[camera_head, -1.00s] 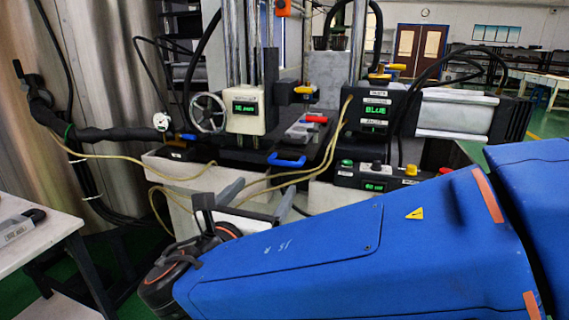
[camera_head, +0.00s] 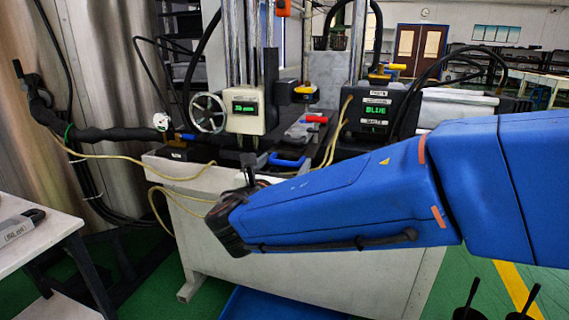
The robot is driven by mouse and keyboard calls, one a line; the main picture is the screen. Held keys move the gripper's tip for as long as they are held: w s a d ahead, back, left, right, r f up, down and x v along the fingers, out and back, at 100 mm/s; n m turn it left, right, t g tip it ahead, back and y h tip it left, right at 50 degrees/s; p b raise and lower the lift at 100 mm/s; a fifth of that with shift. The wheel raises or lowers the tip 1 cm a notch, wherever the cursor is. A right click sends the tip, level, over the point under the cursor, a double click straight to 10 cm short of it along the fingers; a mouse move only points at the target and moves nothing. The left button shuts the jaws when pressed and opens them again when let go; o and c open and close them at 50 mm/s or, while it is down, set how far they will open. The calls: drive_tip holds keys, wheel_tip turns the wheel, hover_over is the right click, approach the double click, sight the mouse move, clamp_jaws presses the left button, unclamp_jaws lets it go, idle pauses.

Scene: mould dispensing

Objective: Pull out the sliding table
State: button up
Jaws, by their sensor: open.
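The sliding table (camera_head: 232,156) is a dark plate on the machine, under the column with the handwheel. A blue handle (camera_head: 287,161) sticks out at its front edge. A grey mould (camera_head: 302,133) with a red handle (camera_head: 317,119) is at the right, near the table; its exact seat is not clear. My gripper (camera_head: 248,168) is at the front of the machine, just left of and slightly below the blue handle. It is open, but my wrist hides most of its fingers. It looks apart from the handle, though depth is hard to judge.
A handwheel (camera_head: 208,112) and a display box (camera_head: 246,109) are above the table. A control box reading BLUE (camera_head: 376,111) is to the right. Yellow hoses (camera_head: 338,135) hang close by. A white side table (camera_head: 40,240) is at the left.

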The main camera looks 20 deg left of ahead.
drive_tip(key=shift+w, duration=0.3)
drive_tip(key=shift+c, duration=0.7)
drive_tip(key=c, duration=1.1)
drive_tip(key=shift+o, duration=0.2)
drive_tip(key=s, duration=2.1)
drive_tip(key=shift+a, duration=0.25)
drive_tip(key=o, duration=1.2)
drive_tip(key=shift+w, duration=0.1)
